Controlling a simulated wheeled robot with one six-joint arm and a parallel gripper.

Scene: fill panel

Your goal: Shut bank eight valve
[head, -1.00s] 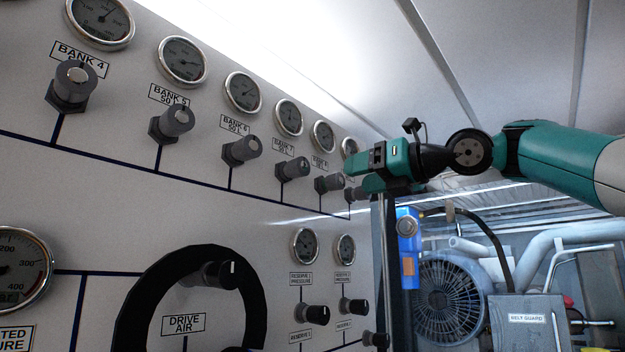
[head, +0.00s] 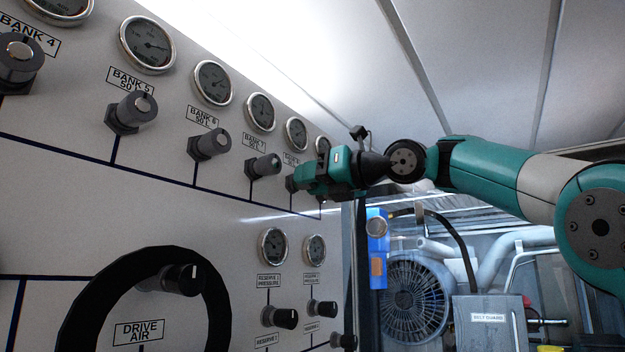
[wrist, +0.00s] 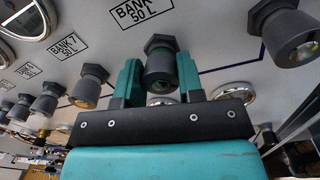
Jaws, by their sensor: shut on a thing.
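The bank eight valve is a dark grey knob (head: 291,184) on the panel's upper row, mostly hidden behind my gripper (head: 304,181) in the head view. In the wrist view the bank eight valve (wrist: 160,62) stands between the two green fingers of my gripper (wrist: 159,78), which are shut on it from both sides. The label above it (wrist: 140,9) shows "BANK" and "50 L", its number not legible. The bank 7 valve (head: 263,165) is the neighbour on its left, under its own label (head: 254,142).
Another valve knob (wrist: 290,36) stands close by on the right in the wrist view. Round gauges (head: 261,112) line the panel above the valves. A large black ring handle (head: 95,290) and reserve knobs (head: 280,317) are lower down. A caged fan (head: 405,298) stands beyond the panel.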

